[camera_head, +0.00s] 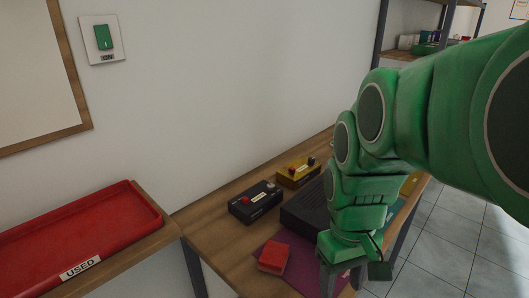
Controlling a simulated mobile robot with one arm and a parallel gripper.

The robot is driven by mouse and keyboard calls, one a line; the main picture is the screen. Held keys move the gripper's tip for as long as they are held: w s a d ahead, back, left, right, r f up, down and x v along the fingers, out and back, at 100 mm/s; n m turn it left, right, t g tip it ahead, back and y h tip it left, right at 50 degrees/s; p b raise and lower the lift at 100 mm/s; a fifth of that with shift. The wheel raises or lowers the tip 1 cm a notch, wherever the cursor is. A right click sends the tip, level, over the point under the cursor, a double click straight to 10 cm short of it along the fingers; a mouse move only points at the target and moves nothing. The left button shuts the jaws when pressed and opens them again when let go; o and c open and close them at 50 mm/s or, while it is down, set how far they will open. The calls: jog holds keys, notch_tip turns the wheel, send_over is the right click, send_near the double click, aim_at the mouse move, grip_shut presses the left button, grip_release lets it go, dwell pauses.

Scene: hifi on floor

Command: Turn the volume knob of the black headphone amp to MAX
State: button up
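A small black box (255,204) stands on the wooden table, with a red knob (245,200) on its top left, a dark knob (270,186) at its far right and white labels. It looks like the black headphone amp, but its labels are too small to read, so I cannot tell which knob is volume or where it points. My gripper (342,282) hangs downward at the table's front, right of the box and well apart from it. Its fingers appear spread, with nothing visible between them; their tips are near the bottom edge of the picture.
A yellow box (297,173) with a red knob stands behind the black one. A larger black unit (305,212) is partly hidden by my arm. A red block (273,258) lies on a purple mat (292,252). A red tray (90,226) labelled USED is at left.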

jog(key=w+a+r+n, duration=0.2)
jog(key=w+n, duration=0.3)
jog(key=w, duration=0.8)
jog(key=n+t, duration=0.2)
jog(key=n, duration=1.1)
send_over(271, 185)
notch_tip(271, 185, down, 4)
jog(key=shift+s+f, duration=0.1)
jog(key=shift+f, duration=0.05)
jog(key=shift+w+f, duration=0.2)
jog(key=shift+f, duration=3.85)
grip_shut()
